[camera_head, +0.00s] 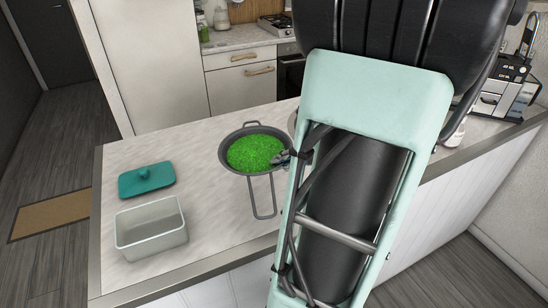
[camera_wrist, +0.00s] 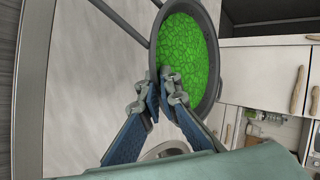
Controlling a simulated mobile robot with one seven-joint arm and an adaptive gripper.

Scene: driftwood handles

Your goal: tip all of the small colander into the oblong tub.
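The small colander (camera_head: 232,163) is a dark grey round pan with a long loop handle pointing to the near side. It holds a bed of bright green bits (camera_head: 255,152), and it also shows in the wrist view (camera_wrist: 213,85). My gripper (camera_head: 283,158) is at its right rim. In the wrist view, the fingers (camera_wrist: 162,88) are close together with the rim between them, one inside over the green bits and one outside. The colander looks about level; I cannot tell if it is clear of the counter. The oblong tub (camera_head: 150,243) is pale, open and looks empty, at the front left.
A round thing (camera_wrist: 165,150) is partly hidden by my gripper. A toaster-like appliance (camera_head: 508,88) stands at the right. The counter (camera_head: 205,190) between the colander and tub is clear.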

